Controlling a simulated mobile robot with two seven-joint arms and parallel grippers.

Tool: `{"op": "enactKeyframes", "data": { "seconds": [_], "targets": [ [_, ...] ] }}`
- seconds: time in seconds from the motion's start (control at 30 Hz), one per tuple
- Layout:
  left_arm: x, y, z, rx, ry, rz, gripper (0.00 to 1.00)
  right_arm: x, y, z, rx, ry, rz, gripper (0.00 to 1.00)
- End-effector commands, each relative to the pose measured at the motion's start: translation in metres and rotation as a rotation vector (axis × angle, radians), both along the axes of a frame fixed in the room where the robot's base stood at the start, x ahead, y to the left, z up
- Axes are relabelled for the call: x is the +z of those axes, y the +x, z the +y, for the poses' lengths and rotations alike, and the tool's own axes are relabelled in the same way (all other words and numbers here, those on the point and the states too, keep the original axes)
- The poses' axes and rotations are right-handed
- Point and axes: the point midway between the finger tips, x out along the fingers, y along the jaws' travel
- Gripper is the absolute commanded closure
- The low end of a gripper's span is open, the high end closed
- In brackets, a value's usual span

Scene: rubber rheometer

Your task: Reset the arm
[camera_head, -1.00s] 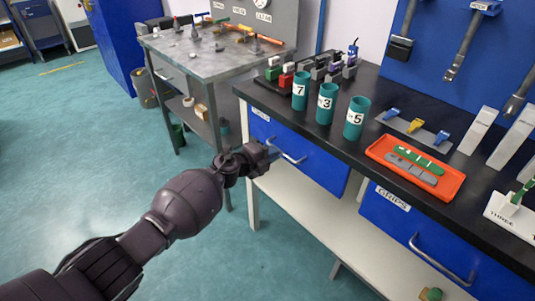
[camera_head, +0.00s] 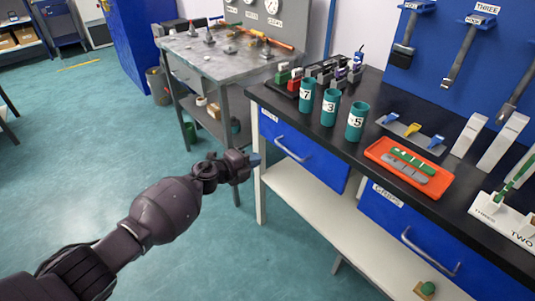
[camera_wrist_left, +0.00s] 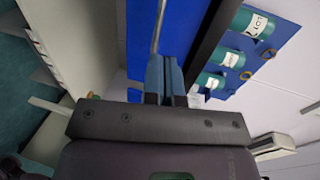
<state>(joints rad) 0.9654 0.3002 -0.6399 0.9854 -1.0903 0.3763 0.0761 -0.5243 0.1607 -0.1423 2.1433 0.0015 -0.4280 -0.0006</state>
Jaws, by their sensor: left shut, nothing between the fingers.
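My left arm reaches in from the lower left of the head view. Its gripper (camera_head: 254,161) is shut and empty, in the air left of the upper blue drawer (camera_head: 310,158). It is apart from that drawer's metal handle (camera_head: 291,150). In the left wrist view the two blue-grey fingers (camera_wrist_left: 165,78) are together, with a metal handle (camera_wrist_left: 157,22) beyond their tips. My right gripper is not in view.
The black counter (camera_head: 345,152) holds teal cups, including one marked 3 (camera_head: 329,108), and an orange tray (camera_head: 377,152). A second blue drawer (camera_head: 388,222) has its own handle. A grey table (camera_head: 190,62) stands behind. The floor at left is clear.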

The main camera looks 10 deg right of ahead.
Motion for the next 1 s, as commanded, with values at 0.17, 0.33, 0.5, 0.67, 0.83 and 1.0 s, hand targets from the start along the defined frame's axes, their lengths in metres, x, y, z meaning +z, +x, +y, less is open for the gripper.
{"op": "enactKeyframes", "data": {
  "seconds": [0.17,0.33,0.5,0.67,0.83,1.0],
  "targets": [
    [0.010,-0.014,0.021,-0.001,0.001,-0.004,1.00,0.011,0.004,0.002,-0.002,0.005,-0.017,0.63],
    [0.009,-0.021,0.030,-0.001,0.001,-0.001,1.00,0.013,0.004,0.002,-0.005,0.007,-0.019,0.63],
    [0.007,-0.022,0.032,0.002,0.002,-0.001,1.00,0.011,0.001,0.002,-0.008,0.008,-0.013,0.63],
    [0.013,-0.014,0.035,0.068,-0.027,-0.004,1.00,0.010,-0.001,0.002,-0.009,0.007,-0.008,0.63],
    [0.064,-0.003,0.027,0.172,-0.189,-0.004,1.00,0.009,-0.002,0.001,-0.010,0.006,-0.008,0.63],
    [0.104,-0.010,0.027,0.274,-0.377,0.051,1.00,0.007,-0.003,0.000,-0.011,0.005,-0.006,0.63]
  ]
}}
